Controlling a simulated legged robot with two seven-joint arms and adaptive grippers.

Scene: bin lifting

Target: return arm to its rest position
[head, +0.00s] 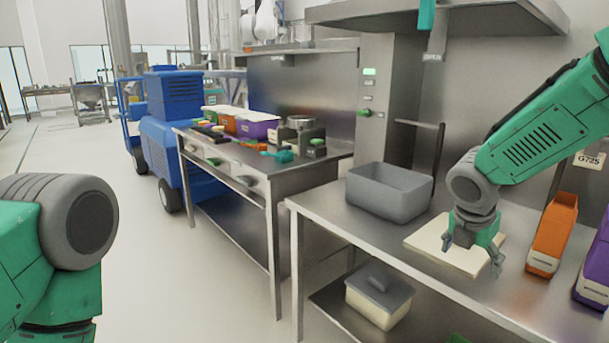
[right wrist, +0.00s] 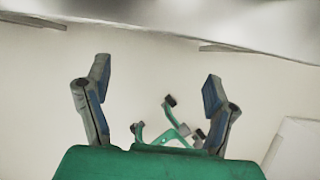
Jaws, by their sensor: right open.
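My right arm comes in from the right in the head view. My right gripper (head: 471,256) points down over the pale board (head: 425,240) on the right steel table. Its fingers are spread and nothing shows between them. In the right wrist view, my right gripper (right wrist: 157,88) has its two fingers wide apart, with a pale surface beyond. Small green parts show low between the fingers there, and I cannot tell what they are. My left arm shows at the left edge of the head view; its gripper is out of the picture.
A grey bin (head: 390,192) stands on the table left of my right gripper. An orange bin (head: 552,236) and a purple bin (head: 594,265) stand to its right. A lidded container (head: 379,298) sits on the lower shelf. A cluttered table and blue vehicle (head: 170,150) stand farther left.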

